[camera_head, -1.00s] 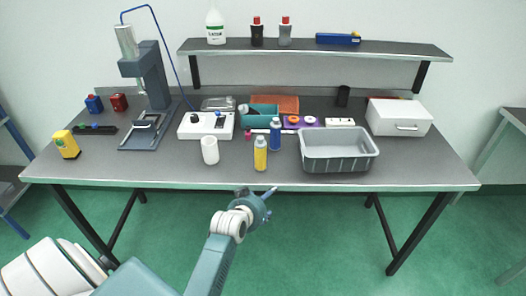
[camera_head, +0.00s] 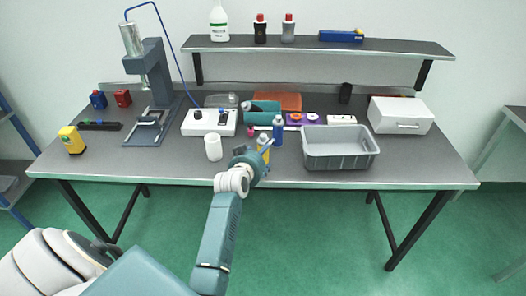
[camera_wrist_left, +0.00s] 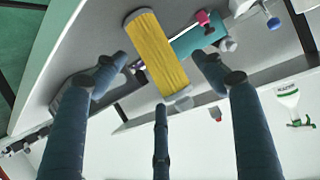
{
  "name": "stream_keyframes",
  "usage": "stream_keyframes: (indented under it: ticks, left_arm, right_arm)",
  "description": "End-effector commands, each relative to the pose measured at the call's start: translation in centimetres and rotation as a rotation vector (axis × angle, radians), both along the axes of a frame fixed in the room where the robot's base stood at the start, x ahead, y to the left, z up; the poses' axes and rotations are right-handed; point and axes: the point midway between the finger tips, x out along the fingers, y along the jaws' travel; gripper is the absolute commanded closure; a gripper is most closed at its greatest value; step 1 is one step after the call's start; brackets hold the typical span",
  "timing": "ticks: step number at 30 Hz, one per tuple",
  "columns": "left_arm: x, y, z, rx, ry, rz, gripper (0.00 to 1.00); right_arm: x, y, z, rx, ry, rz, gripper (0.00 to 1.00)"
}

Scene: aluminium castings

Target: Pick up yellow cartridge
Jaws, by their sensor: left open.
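The yellow cartridge (camera_head: 265,142) stands near the front edge of the table in the head view, its lower part hidden behind my left gripper (camera_head: 252,160). In the left wrist view the yellow cartridge (camera_wrist_left: 157,52) appears tilted, between and beyond the spread fingers of my left gripper (camera_wrist_left: 160,82). The left gripper is open and holds nothing. I cannot tell whether any finger touches the cartridge. My right gripper is not in view.
A blue bottle (camera_head: 278,130) stands close to the right of the cartridge, with a grey bin (camera_head: 340,162) beyond it. A white cup (camera_head: 213,148) stands to the left. The table front between the cup and the yellow box (camera_head: 71,140) is clear.

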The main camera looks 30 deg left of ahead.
Motion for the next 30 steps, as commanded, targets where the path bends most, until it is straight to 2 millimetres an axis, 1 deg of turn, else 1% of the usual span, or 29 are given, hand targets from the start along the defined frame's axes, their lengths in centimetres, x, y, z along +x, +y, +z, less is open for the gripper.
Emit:
stream_keyframes:
  ticks: [1, 3, 8, 12, 18, 20, 24, 26, 30]
  left_arm:
    - [0.7, 0.1, 0.2, -0.002, 0.000, 0.000, 0.30]
    - [1.6, 0.2, -0.1, -0.003, 0.001, -0.001, 0.30]
    - [3.0, 0.7, -0.9, -0.001, 0.001, 0.000, 0.30]
    - [3.4, 0.8, -1.2, 0.000, 0.001, 0.001, 0.30]
    - [3.4, 0.8, -1.2, 0.000, 0.001, 0.001, 0.30]
    - [3.4, 0.8, -1.2, 0.000, 0.001, 0.000, 0.40]
    - [3.4, 0.8, -1.2, 0.000, 0.001, 0.000, 0.68]
    - [3.4, 0.8, -1.2, 0.000, 0.001, 0.000, 0.80]
    - [3.4, 0.8, -1.2, -0.001, 0.000, 0.000, 0.81]
  right_arm:
    - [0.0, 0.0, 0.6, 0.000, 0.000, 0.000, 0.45]
    - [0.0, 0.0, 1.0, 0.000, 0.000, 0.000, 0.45]
    - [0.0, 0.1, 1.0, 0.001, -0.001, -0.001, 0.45]
    - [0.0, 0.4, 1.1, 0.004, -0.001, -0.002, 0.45]
    - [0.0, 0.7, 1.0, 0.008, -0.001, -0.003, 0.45]
    - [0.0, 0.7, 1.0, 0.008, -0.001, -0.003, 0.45]
    - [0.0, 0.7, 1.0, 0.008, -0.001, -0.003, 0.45]
    - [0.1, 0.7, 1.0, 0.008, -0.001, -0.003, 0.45]
    - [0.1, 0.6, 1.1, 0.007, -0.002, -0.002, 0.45]
